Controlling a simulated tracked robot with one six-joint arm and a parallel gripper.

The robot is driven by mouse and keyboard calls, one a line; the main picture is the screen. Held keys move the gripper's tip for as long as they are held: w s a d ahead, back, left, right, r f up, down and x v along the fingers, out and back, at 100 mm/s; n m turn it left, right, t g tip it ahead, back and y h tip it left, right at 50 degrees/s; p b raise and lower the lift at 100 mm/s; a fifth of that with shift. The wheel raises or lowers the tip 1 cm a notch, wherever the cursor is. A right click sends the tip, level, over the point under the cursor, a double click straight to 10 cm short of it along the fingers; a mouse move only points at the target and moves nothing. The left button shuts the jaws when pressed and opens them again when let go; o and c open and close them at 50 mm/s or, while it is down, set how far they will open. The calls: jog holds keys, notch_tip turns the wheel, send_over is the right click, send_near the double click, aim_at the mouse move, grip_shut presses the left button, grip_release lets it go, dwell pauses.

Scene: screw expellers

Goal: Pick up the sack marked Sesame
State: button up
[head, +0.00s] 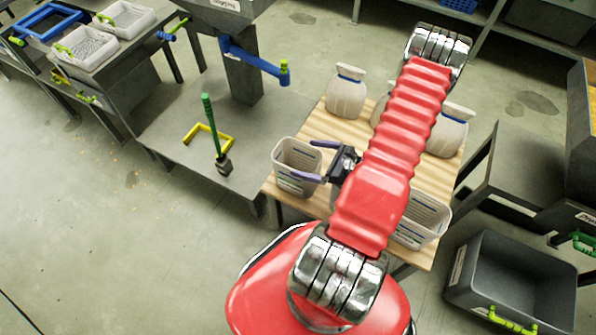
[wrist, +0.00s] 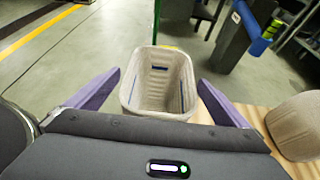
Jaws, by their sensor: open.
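Several pale sacks with blue ties stand on a wooden-topped table: a left sack (head: 346,94), a middle sack (head: 380,108) mostly behind my arm, and a right sack (head: 450,133) partly behind it. No marking on them can be read, so I cannot tell which is Sesame. My gripper (head: 315,160) is open and empty, in front of the sacks at the table's left side, by a pale bin (head: 284,180). In the wrist view, the empty-looking bin (wrist: 157,84) shows between the purple fingers, and a rounded beige sack (wrist: 298,125) is at the right edge.
A second pale bin (head: 436,212) stands at the table's front right, partly behind my arm. A machine with a blue arm (head: 255,62) and a green lever (head: 212,125) stands left of the table. A dark crate (head: 515,275) is at lower right. The left floor is clear.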

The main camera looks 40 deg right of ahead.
jog(key=shift+w, duration=0.1)
jog(key=x, duration=0.5)
jog(key=shift+d, duration=0.1)
dwell(0.5)
jog(key=c, duration=1.1)
jog(key=shift+r, duration=4.95)
